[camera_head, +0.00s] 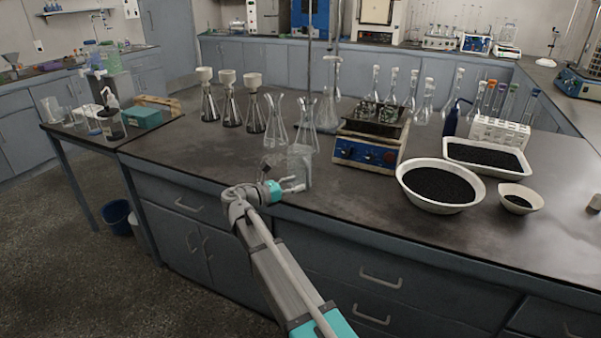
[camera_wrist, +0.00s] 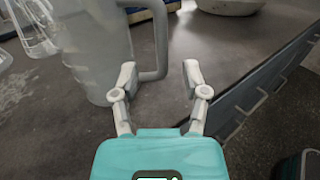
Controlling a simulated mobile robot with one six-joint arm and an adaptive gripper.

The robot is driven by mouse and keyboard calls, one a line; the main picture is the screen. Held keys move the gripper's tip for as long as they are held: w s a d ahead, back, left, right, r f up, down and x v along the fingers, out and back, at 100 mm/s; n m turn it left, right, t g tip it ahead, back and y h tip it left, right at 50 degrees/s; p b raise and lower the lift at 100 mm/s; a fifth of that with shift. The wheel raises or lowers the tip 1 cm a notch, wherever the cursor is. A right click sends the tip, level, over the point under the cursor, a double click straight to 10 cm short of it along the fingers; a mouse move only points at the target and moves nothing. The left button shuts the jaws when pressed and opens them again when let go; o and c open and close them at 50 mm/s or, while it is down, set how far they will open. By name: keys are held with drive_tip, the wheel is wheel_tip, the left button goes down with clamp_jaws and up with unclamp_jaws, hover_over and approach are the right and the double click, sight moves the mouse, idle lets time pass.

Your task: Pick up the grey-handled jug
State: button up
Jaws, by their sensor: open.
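The grey-handled jug (camera_head: 300,165) stands upright near the front edge of the dark bench in the head view, looking pale and see-through there. In the wrist view its tall grey body (camera_wrist: 92,50) is at upper left, with the handle (camera_wrist: 161,40) on its right side. My gripper (camera_head: 296,184) is at the jug's front side, low over the bench edge. In the wrist view my gripper (camera_wrist: 160,76) is open and empty, and the handle's lower end shows between the fingertips. I cannot tell whether the fingers reach around it or touch it.
A blue hotplate-like device (camera_head: 370,145) stands right of the jug, and clear conical flasks (camera_head: 276,125) stand behind it. A white basin (camera_head: 441,187) of black grains is farther right. The bench front left of the jug is clear.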

sight(308, 188)
drive_tip(key=shift+x, duration=2.45)
drive_tip(key=shift+c, duration=0.2)
clamp_jaws()
